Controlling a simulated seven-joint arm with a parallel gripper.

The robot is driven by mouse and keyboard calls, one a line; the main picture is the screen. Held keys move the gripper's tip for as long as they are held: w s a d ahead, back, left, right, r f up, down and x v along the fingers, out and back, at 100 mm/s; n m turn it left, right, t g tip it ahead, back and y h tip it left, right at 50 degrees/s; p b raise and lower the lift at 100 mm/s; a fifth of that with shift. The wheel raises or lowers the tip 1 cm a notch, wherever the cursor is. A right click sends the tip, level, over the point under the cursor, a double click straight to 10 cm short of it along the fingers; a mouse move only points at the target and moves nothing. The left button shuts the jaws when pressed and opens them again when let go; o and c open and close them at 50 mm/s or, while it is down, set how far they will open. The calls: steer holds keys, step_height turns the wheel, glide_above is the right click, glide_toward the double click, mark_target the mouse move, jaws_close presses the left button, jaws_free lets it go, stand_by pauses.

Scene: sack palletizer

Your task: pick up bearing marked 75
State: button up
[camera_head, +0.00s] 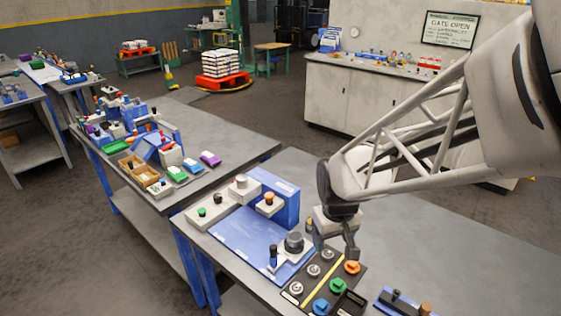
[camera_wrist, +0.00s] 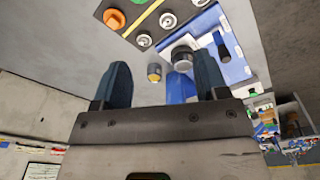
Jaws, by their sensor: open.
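Three silver ring-shaped bearings lie in a row on a dark tray (camera_head: 349,282) on the near bench: an upper bearing (camera_head: 327,254), a middle bearing (camera_head: 313,270) and a lower bearing (camera_head: 296,288). I cannot read any number on them, so I cannot tell which is marked 75. My gripper (camera_head: 335,246) is open and empty, above the bench just beyond the tray's upper end. In the wrist view my gripper (camera_wrist: 162,82) shows two dark fingers spread apart. Bearings also show there, a near one (camera_wrist: 143,40) and another (camera_wrist: 168,20), ahead of the fingertips.
The tray also holds an orange piece (camera_head: 352,267), a green piece (camera_head: 338,285) and a blue piece (camera_head: 320,307), across a yellow stripe. A blue fixture board (camera_head: 240,244) with a dark round knob (camera_head: 294,242) stands left of the gripper.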

steer(key=n+g, duration=0.1)
steer(key=n, duration=0.1)
glide_above(314, 269)
step_height(314, 269, down, 11)
steer(key=shift+f, duration=0.15)
steer(key=shift+f, duration=1.25)
steer(key=shift+f, duration=0.1)
steer(key=shift+f, duration=2.5)
steer(key=shift+c, duration=0.3)
steer(key=c, duration=1)
